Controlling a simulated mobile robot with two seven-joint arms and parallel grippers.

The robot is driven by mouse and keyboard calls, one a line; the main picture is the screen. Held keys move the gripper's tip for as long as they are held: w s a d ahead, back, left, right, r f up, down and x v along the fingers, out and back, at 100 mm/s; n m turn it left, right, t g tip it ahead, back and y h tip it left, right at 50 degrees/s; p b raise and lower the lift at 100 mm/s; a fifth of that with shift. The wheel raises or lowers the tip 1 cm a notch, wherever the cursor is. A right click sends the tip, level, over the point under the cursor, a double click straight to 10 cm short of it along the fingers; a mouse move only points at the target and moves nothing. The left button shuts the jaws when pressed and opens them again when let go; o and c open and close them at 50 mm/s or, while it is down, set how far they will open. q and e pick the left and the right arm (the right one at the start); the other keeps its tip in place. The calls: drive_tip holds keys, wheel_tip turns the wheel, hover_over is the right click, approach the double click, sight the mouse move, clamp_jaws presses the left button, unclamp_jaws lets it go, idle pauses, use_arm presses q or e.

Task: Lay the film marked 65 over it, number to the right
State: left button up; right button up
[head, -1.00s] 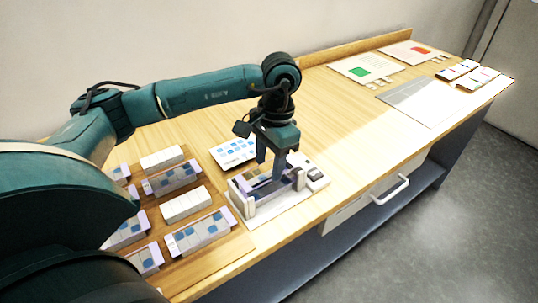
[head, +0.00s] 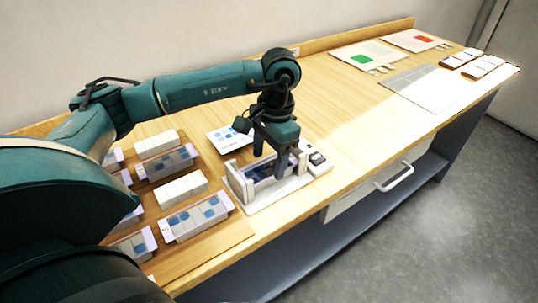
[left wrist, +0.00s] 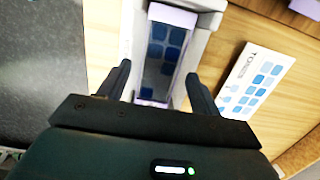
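My left gripper (head: 270,152) is over the pale frame (head: 240,194) on the white board near the table's front edge. In the left wrist view the gripper (left wrist: 158,72) has its two fingers spread apart, one each side of a strip with blue squares and lavender ends (left wrist: 160,58). The strip lies inside the frame's walls, and I see no finger touching it. The fingers and arm partly hide the frame in the head view. Several similar films (head: 195,219) lie on the wooden tray at left. I cannot read the number 65 on any film. My right gripper is out of view.
White blocks (head: 180,190) lie between the films on the tray. A card with blue squares (head: 226,138) lies behind the frame. Small dark parts (head: 317,158) sit at the frame's right. Cards and a grey sheet (head: 424,88) lie farther right. The middle of the table is clear.

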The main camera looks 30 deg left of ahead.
use_arm(q)
drive_tip(key=shift+o, duration=0.6)
drive_tip(key=shift+r, duration=0.1)
wheel_tip(320, 180, up, 13)
drive_tip(key=w+p, duration=0.1)
drive_tip(key=shift+w+d, duration=0.25)
drive_tip(key=shift+d, duration=0.05)
